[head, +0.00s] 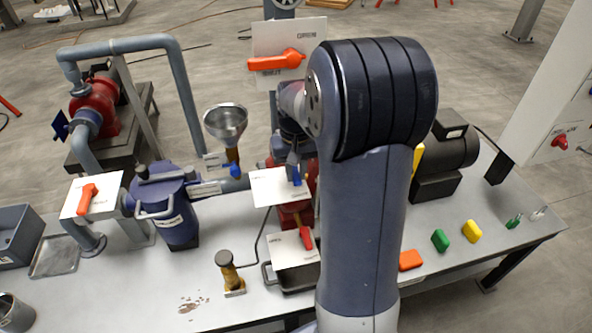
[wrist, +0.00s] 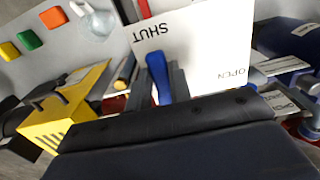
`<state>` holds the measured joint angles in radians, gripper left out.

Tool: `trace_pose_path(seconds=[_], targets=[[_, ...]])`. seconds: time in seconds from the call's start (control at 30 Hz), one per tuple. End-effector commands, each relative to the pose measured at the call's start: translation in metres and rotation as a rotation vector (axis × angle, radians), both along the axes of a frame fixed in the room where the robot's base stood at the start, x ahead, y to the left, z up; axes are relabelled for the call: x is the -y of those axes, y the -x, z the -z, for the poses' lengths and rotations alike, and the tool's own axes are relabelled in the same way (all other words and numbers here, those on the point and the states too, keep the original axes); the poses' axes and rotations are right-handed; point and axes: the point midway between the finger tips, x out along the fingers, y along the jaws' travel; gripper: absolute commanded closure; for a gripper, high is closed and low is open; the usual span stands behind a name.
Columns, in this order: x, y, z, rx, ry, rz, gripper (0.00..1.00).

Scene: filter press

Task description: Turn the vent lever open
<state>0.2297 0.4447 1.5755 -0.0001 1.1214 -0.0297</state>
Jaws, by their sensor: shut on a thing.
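A blue lever (head: 297,177) stands on a white plate (head: 268,187) behind the bench's middle; I cannot read a vent label. In the wrist view the same blue lever (wrist: 158,78) lies between the fingers of my gripper (wrist: 160,84), which is shut on it. The white plate (wrist: 205,55) there reads SHUT near the lever's far end and OPEN to the right. The lever points toward the SHUT word. In the head view my gripper (head: 294,160) comes down on the lever from above, and my arm hides the area to the right.
A red lever (head: 306,238) on another white plate is close in front. Orange levers (head: 87,198) are at left and on an upright plate (head: 306,36) behind. A funnel (head: 226,122) and blue vessel (head: 178,215) stand left.

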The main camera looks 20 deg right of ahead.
Motion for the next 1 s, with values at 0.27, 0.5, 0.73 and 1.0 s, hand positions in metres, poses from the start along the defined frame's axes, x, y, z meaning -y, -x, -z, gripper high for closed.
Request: trace_pose_path(seconds=[0.27, 0.5, 0.73, 1.0], targets=[[0.0, 0.0, 0.0, 0.0, 0.0, 0.006, 1.0], [-0.003, -0.001, -0.001, 0.0, 0.0, 0.077, 1.0], [-0.01, -0.003, -0.001, 0.0, 0.0, 0.242, 1.0], [-0.018, -0.009, -0.001, -0.001, 0.0, 0.496, 1.0]])
